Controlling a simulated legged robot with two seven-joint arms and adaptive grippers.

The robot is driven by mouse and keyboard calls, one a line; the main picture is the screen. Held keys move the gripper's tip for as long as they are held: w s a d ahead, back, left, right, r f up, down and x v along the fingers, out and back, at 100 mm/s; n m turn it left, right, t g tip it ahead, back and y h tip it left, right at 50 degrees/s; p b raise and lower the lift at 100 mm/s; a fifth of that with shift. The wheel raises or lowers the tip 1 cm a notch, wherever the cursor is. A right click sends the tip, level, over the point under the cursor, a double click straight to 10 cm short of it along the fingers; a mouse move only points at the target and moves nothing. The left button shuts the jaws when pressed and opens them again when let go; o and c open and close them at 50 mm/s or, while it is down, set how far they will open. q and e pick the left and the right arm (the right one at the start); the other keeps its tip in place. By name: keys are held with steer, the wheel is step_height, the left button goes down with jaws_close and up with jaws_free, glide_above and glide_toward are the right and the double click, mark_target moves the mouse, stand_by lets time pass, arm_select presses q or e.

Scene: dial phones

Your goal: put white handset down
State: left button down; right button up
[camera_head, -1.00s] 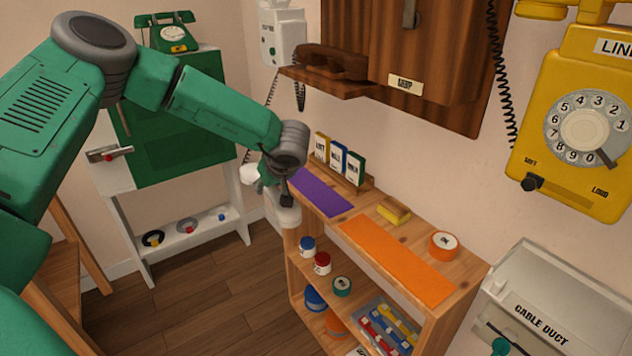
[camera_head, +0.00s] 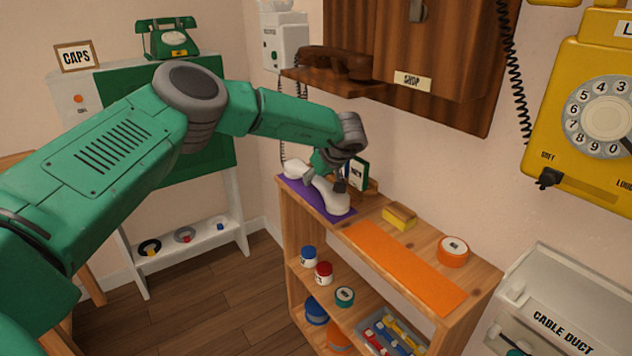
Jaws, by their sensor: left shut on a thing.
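The white handset (camera_head: 327,193) is at the purple mat (camera_head: 306,196) on the top of the wooden shelf, lying lengthwise along the mat. My left gripper (camera_head: 325,180) is shut on the middle of the handset from above. I cannot tell for sure whether the handset's full underside touches the mat. The white wall phone (camera_head: 284,42) hangs at the back, with a dark cord below it. My right gripper is not in view.
An orange mat (camera_head: 405,268), a yellow sponge-like block (camera_head: 399,217) and an orange roll (camera_head: 453,251) lie on the shelf top to the right. Small boxes (camera_head: 358,173) stand behind the handset, partly hidden by my arm. A brown wooden phone (camera_head: 420,50) hangs above.

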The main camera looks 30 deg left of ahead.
mark_target(342, 198)
arm_select(q)
steer(key=shift+a+f, duration=0.15)
steer(key=shift+a, duration=0.2)
steer(key=c, duration=1.4)
jaws_free()
steer(key=shift+c, duration=0.2)
steer(key=shift+o, duration=1.3)
steer(key=shift+d, duration=0.45)
steer(key=shift+r, duration=0.3)
steer(key=shift+s+d+r+p, duration=0.3)
steer(key=shift+d+r, duration=0.25)
steer(key=shift+d, duration=0.05)
steer(key=shift+s+d+r+p, duration=0.3)
steer(key=shift+d+r, duration=0.2)
steer(key=shift+d, duration=0.05)
steer(key=s+d, duration=0.1)
steer(key=d, duration=0.2)
steer(key=s+d+p, duration=0.1)
steer(key=d, duration=0.2)
steer(key=s+d, duration=0.2)
steer(key=d, duration=0.2)
steer(key=shift+s+d+p, duration=0.1)
steer(key=shift+p, duration=0.2)
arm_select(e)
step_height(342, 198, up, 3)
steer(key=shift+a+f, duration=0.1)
arm_select(q)
steer(key=shift+f, duration=0.1)
